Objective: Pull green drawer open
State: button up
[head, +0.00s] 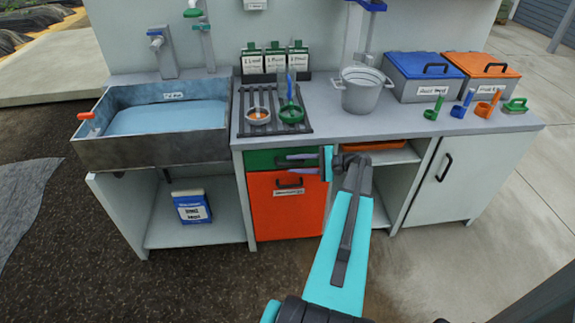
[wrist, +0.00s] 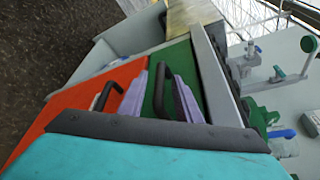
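The green drawer (head: 262,159) is a narrow green front just under the counter, above an orange front (head: 284,205); it looks shut. My gripper (head: 290,163) is in front of the green drawer's right part. In the wrist view, its two pale purple fingers (wrist: 163,98) are apart, one on each side of the green drawer's dark bar handle (wrist: 162,85). I cannot tell whether they touch the handle. The green front (wrist: 151,80) shows between the fingers. In the head view, the fingers and wrist hide most of the handle.
The counter edge (head: 400,138) is just above my gripper. A sink (head: 150,150) is at left, with a blue-white box on the shelf below. An open shelf (head: 393,157) is right of the drawers. The orange front's handle (head: 289,185) is close below my fingers.

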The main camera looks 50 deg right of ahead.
aim_at(272, 158)
jog(key=shift+x, duration=1.4)
